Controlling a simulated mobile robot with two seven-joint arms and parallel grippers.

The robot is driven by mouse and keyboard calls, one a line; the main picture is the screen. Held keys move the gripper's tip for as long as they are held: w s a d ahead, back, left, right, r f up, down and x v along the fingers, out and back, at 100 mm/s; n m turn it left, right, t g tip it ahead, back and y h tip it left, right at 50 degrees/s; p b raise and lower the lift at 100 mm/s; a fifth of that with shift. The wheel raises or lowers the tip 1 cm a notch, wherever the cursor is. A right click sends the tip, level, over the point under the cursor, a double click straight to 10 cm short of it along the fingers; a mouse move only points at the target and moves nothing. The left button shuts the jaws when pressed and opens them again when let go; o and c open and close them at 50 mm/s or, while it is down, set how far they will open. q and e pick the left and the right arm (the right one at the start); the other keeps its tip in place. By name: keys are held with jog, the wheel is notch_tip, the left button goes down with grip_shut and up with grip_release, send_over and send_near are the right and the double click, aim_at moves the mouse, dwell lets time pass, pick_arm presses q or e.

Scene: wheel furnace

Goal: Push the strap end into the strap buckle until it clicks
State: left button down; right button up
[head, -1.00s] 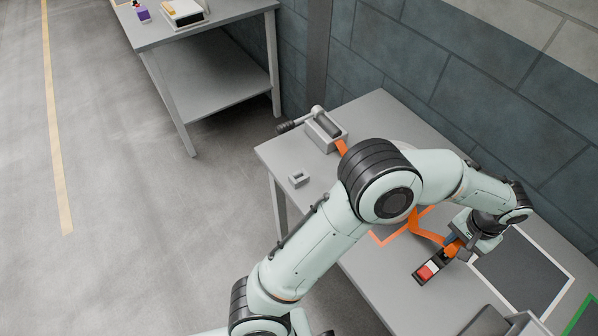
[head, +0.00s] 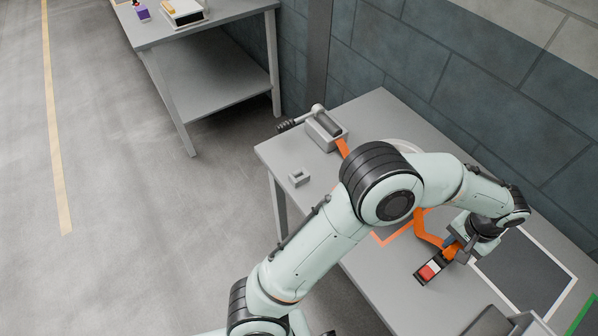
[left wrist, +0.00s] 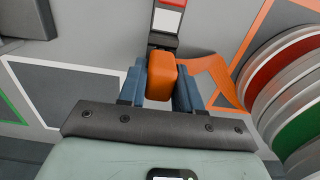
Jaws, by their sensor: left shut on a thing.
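The strap buckle (head: 430,271) is a dark housing with a red and white top, lying on the grey table. It also shows at the top of the left wrist view (left wrist: 168,22). My left gripper (head: 455,247) is shut on the orange strap end (left wrist: 161,76), held between its blue fingers right at the buckle's near end. The strap end lines up with the buckle and looks very close or touching; I cannot tell how far it is inside. The orange strap (head: 427,234) runs back from there, partly hidden by my arm. My right gripper is not in view.
A grey ratchet-like winder (head: 325,128) with a dark handle stands at the table's far left, with a small grey block (head: 299,178) near it. A white-framed dark mat (head: 525,268) lies right of the gripper. Striped rings (left wrist: 290,90) stand right in the left wrist view.

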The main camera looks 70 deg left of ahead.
aim_at(458, 246)
pick_arm(q)
jog(key=shift+f, duration=0.55)
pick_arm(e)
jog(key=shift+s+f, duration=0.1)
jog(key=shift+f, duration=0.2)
pick_arm(q)
jog(key=c, duration=0.7)
grip_release()
jog(key=shift+c, duration=1.3)
jog(key=shift+r+p, duration=1.95)
jog(key=shift+r, duration=1.6)
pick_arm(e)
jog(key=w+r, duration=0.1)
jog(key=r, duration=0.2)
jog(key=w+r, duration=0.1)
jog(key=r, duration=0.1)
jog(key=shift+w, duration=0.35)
pick_arm(q)
jog(key=shift+f, duration=0.1)
